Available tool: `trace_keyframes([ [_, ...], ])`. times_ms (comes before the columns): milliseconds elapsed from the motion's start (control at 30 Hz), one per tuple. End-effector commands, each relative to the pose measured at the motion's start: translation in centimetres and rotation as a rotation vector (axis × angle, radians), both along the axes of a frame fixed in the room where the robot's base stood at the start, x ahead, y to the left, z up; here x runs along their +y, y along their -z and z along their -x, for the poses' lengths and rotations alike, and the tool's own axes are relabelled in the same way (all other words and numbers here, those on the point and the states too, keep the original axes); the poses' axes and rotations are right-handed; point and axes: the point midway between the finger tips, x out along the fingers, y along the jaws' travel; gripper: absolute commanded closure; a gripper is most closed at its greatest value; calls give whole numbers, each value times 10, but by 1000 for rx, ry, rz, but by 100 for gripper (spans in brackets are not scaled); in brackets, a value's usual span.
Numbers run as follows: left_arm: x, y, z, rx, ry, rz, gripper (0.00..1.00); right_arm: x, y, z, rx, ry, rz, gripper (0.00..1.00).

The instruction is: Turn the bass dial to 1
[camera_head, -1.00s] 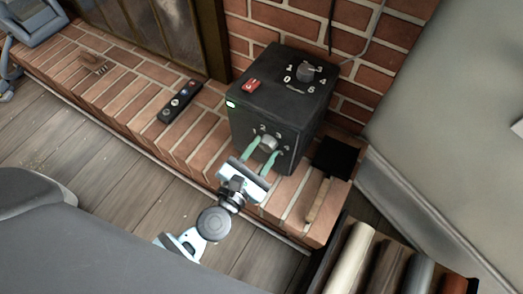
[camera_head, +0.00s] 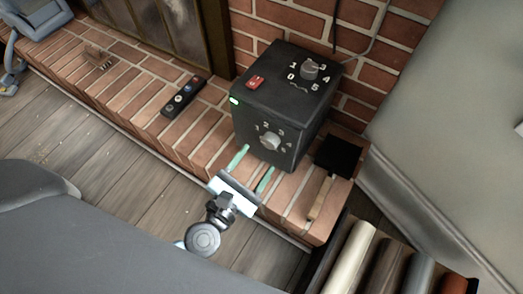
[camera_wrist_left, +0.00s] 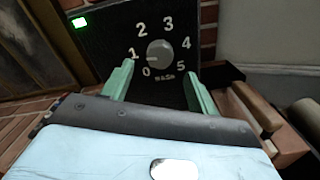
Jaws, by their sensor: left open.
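A black speaker box (camera_head: 265,105) stands on the brick hearth. The bass dial (camera_head: 270,141), a grey knob on its front face, also shows in the left wrist view (camera_wrist_left: 160,53), ringed by the numbers 0 to 5. A light mark on the knob's left side appears to face the 1. My left gripper (camera_head: 254,162) is open and empty in front of the dial, its green fingers apart and clear of the knob. In the left wrist view the fingertips (camera_wrist_left: 159,75) show below and to either side of the knob. My right gripper is not in view.
A second dial (camera_head: 309,69) and a red switch (camera_head: 256,83) are on the speaker's top. A black remote (camera_head: 183,97) lies on the hearth to the left. A dark brush with a wooden handle (camera_head: 320,198) lies to the right. A brick wall (camera_head: 290,20) stands behind.

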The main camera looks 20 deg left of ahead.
Motion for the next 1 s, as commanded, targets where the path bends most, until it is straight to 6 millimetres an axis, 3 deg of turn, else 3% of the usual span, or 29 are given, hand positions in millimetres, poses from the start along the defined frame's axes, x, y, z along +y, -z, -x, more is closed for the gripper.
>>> trace_keyframes([
  [100,4,0,17,1,1,0,41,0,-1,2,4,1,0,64],
  [300,6,-1,31,-1,-1,1,41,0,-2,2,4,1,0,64],
  [867,6,-1,32,-1,-1,2,41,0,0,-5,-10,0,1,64],
  [1000,6,-13,32,-8,-1,2,41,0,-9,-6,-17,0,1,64],
])
